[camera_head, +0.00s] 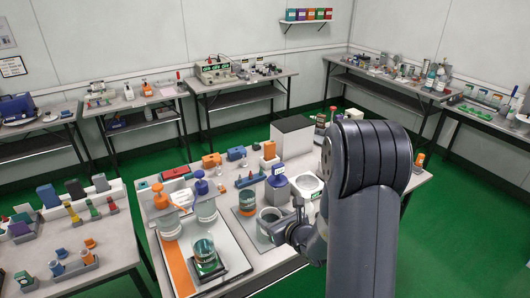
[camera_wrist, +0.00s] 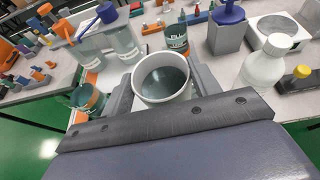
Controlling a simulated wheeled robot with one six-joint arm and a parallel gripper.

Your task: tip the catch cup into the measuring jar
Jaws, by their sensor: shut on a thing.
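My gripper (camera_head: 288,230) is shut on a round cup (camera_head: 268,218), which I take for the catch cup. In the wrist view the cup (camera_wrist: 162,79) sits between the two grey fingers, roughly upright, its pale rim open and teal liquid inside. Whether its base touches the table is hidden. A clear jar of teal liquid (camera_head: 205,251) stands on the white tray left of my gripper; it also shows in the wrist view (camera_wrist: 88,100). A similar labelled jar (camera_head: 247,203) stands behind the cup. I cannot tell which is the measuring jar.
Two pump bottles, orange-topped (camera_head: 164,205) and blue-topped (camera_head: 203,198), stand behind the tray (camera_head: 235,262). A blue-lidded grey container (camera_head: 277,186) and a white dish (camera_head: 307,184) stand behind the cup. A white bottle (camera_wrist: 268,60) is right of my gripper.

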